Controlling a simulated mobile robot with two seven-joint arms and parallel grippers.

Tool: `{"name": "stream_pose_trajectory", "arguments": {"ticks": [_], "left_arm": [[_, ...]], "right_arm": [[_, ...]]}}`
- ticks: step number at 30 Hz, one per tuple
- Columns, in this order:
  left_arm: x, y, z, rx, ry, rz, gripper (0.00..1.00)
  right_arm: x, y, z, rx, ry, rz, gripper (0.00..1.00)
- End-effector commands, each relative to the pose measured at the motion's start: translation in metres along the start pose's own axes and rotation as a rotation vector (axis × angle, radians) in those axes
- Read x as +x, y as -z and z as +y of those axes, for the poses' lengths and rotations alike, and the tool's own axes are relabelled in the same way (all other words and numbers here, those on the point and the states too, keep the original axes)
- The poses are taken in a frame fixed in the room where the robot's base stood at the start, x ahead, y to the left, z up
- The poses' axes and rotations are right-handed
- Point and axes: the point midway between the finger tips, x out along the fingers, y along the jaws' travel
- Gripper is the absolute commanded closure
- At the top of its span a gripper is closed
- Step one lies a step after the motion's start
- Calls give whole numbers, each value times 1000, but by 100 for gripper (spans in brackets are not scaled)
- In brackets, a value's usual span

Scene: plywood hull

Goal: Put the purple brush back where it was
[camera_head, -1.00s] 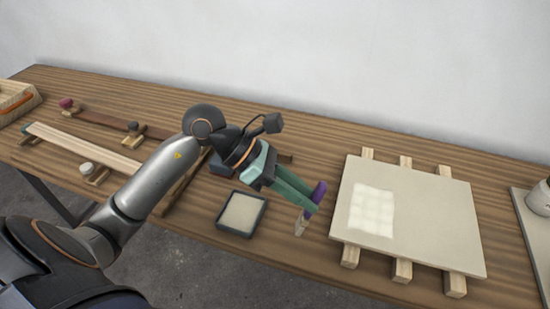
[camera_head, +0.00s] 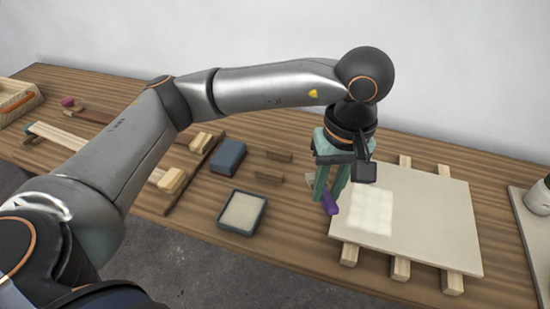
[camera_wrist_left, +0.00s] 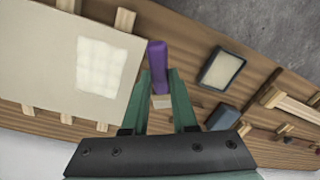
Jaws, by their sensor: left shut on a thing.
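The purple brush (camera_head: 330,204) is held between the fingers of my left gripper (camera_head: 329,192), over the left edge of the pale panel in the head view. In the left wrist view its purple handle (camera_wrist_left: 157,60) points away from the gripper (camera_wrist_left: 160,88), and its pale end shows between the fingers. The left gripper is shut on it. Part of the brush is hidden by the fingers. Two small wooden blocks (camera_head: 268,177) lie on the bench left of the gripper, with nothing seen on them. My right gripper is not in view.
The pale panel (camera_head: 440,225) with a whitish patch (camera_head: 371,212) rests on wooden battens. A shallow dark tray (camera_head: 223,219) with cream contents and a blue-grey block (camera_head: 228,155) stand left of the gripper. Wooden strips lie further left. A white pot (camera_head: 540,197) stands at the right edge.

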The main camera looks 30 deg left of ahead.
Motion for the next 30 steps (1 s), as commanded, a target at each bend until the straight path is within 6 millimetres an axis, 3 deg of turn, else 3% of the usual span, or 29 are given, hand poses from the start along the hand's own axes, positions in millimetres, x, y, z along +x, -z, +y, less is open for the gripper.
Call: {"name": "stream_pose_trajectory", "arguments": {"ticks": [6, 15, 19, 26, 30], "left_arm": [[-16, 24, -12, 290, -77, 234, 100], [-35, 53, -28, 429, -152, 372, 100], [-25, 72, -36, 431, -152, 374, 100], [0, 125, -56, 426, -149, 373, 100], [26, 148, -65, 431, -149, 372, 100]], "right_arm": [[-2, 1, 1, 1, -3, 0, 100], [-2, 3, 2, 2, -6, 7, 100], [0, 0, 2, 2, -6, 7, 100], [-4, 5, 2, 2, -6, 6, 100], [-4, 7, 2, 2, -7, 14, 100]]}}
